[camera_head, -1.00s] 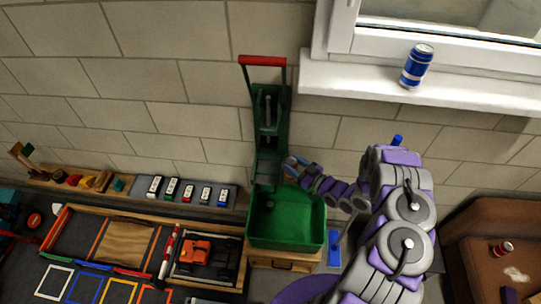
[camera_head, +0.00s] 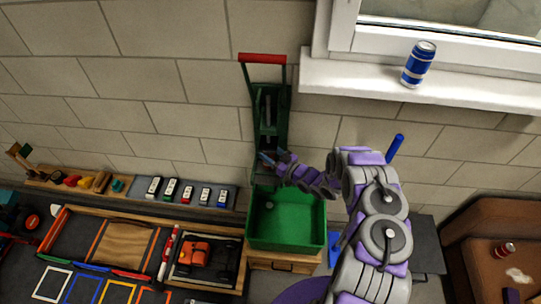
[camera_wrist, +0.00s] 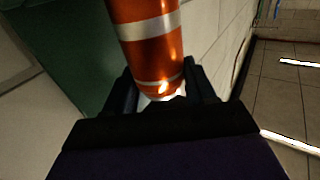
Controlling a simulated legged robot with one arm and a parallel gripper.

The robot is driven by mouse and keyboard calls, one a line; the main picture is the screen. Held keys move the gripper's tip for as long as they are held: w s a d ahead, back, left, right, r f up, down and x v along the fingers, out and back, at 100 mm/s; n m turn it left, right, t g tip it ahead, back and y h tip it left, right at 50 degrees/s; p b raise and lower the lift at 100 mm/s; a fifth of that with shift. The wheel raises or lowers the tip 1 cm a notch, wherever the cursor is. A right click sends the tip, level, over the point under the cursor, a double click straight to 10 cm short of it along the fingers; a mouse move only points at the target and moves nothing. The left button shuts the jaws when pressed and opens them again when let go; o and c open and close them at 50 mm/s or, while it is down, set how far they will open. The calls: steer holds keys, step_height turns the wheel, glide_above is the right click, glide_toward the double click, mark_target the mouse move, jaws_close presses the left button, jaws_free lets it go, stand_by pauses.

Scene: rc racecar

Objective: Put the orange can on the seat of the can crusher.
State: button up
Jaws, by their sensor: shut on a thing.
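The orange can (camera_wrist: 150,45) with silver bands shows in the wrist view, between the two dark fingers of my gripper (camera_wrist: 162,92), which is shut on its lower end. Its upper end runs out of the picture. In the head view my gripper (camera_head: 270,160) is in front of the lower part of the green can crusher (camera_head: 284,108), and I cannot make out the can there. The crusher has a raised red handle (camera_head: 262,58) and stands against the wall. My gripper hides the seat area. I cannot tell whether the can touches the seat.
A green bin (camera_head: 287,236) stands just below the crusher. A blue-and-silver can (camera_head: 418,64) stands on the windowsill (camera_head: 460,98) at upper right. A red can (camera_head: 504,249) lies on a brown surface at right. A shelf with small cars (camera_head: 200,192) is at left.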

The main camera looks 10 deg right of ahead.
steer(key=shift+f, duration=0.25)
steer(key=o, duration=1)
steer(key=shift+r, duration=0.15)
